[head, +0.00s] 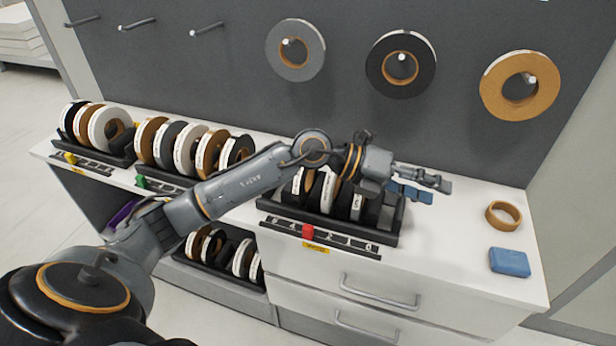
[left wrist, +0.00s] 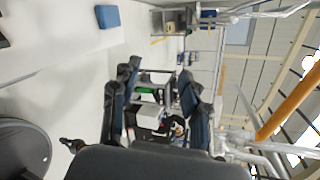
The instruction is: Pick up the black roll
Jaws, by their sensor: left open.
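The black roll (head: 376,66) hangs on a peg on the grey back panel, between a grey roll (head: 282,66) and an orange-brown roll (head: 494,88). It is a dark ring with a brown core. My left gripper (head: 424,184) is open and empty above the counter, below and slightly right of the black roll and clearly apart from it. Its spread fingers also show in the left wrist view (left wrist: 158,100), with nothing between them. I cannot tell whether the dark round shape at the lower left of that view is a roll. My right gripper is not in view.
Racks of several rolls (head: 178,178) stand along the white counter (head: 450,262). My left arm crosses over them and partly hides one rack (head: 388,240). A brown ring (head: 490,216) and a blue block (head: 510,262) lie at the right. Three empty pegs (head: 207,29) stick out at upper left.

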